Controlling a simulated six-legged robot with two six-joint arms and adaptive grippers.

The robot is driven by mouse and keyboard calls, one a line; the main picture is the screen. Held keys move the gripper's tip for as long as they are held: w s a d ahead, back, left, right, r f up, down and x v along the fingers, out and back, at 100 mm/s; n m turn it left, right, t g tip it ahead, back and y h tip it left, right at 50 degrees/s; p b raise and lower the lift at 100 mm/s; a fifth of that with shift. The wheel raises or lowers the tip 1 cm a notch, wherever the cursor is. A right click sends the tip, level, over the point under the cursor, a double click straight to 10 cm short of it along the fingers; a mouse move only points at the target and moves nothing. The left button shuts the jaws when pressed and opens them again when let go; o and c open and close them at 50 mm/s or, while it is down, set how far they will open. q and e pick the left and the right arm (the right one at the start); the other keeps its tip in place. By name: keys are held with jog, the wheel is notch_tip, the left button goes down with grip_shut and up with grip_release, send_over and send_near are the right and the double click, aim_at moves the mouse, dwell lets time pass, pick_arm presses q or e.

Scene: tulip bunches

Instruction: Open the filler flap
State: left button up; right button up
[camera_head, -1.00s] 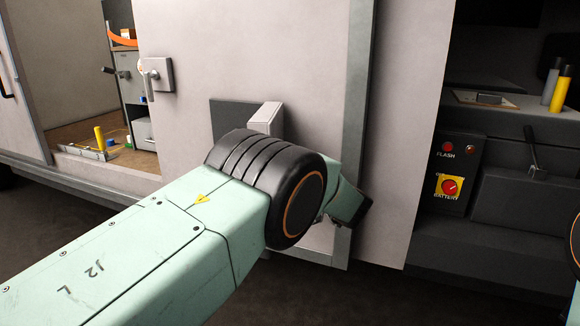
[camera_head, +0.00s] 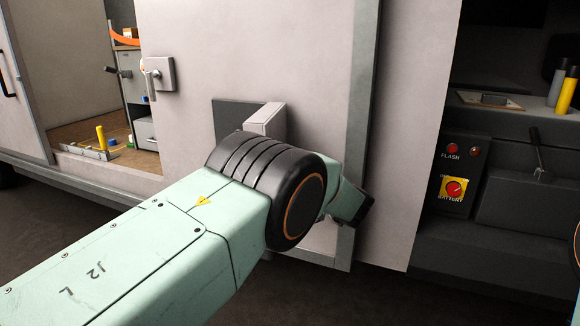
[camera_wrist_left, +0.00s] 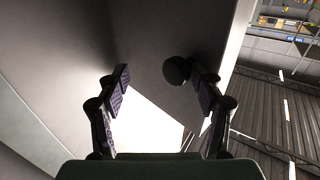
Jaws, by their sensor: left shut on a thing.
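The filler flap (camera_head: 267,120) is a pale panel standing out from the vehicle's side, at the right of a dark square recess (camera_head: 228,114). My left arm covers its lower part in the head view. My left gripper (camera_wrist_left: 160,88) shows in the wrist view, its two dark padded fingers spaced apart around part of a shaded grey panel, which looks like the flap. A dark round knob (camera_wrist_left: 176,70) on that panel is against or close to the right finger. The exact contact is hard to see. My right gripper is not in view.
A latch handle (camera_head: 157,74) is on the pale side wall. An open compartment with a yellow cylinder (camera_head: 101,135) lies at left. At right, a dark bay holds a red battery switch (camera_head: 454,188), a lever (camera_head: 538,153) and bottles (camera_head: 568,90).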

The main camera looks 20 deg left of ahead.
pick_arm(q)
notch_tip(320, 180, up, 10)
dwell(0.5)
jog(key=shift+s, duration=0.1)
